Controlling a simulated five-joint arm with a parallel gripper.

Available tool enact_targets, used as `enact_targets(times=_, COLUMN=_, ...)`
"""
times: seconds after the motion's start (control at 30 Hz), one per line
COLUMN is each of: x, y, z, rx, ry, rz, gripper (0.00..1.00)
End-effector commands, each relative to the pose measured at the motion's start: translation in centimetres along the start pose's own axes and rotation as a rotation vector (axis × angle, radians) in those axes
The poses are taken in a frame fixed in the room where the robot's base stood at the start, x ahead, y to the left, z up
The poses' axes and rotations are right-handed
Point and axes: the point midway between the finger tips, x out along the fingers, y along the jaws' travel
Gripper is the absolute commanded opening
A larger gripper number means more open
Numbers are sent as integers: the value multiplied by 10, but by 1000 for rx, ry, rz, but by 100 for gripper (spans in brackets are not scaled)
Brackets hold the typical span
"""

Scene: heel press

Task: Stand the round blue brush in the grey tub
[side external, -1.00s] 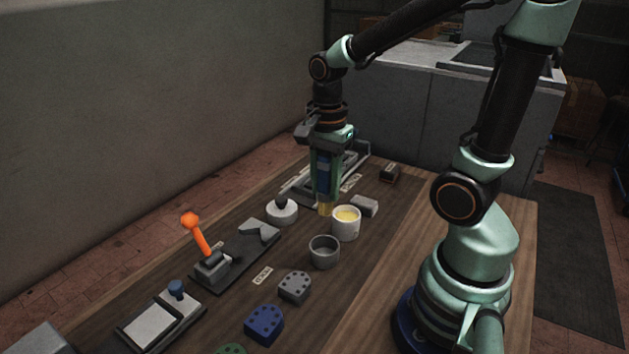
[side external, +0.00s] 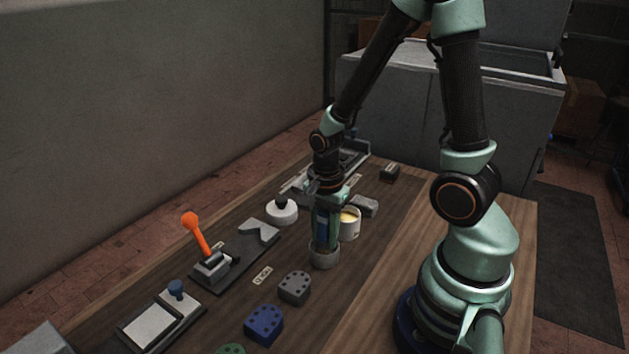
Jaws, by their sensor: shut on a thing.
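The round blue brush (side external: 321,229) is upright between the jaws of my gripper (side external: 325,238), which is shut on it. Only a strip of its blue handle shows between the fingers. The grey tub (side external: 324,260) stands on the table directly below the gripper. The fingertips are at the tub's rim, and the lower end of the brush is hidden inside or behind the rim. I cannot tell whether the brush touches the tub's floor.
A white pot (side external: 352,230) with yellow contents stands close behind the tub. A grey block (side external: 294,287) and a blue block (side external: 263,324) with holes lie in front. An orange-handled press (side external: 208,262) and a white round item with a black knob (side external: 282,213) stand left.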

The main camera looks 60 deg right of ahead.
Motion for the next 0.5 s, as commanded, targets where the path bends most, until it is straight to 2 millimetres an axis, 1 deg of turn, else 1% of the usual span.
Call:
enact_targets(times=0.3, x=3, y=0, z=0, rx=0, ry=0, rz=1, gripper=0)
enact_targets(times=0.33, x=3, y=0, z=0, rx=0, ry=0, rz=1, gripper=42)
enact_targets(times=0.4, x=2, y=0, z=0, rx=0, ry=0, rz=0, gripper=64)
enact_targets(times=0.5, x=2, y=0, z=0, rx=0, ry=0, rz=0, gripper=64)
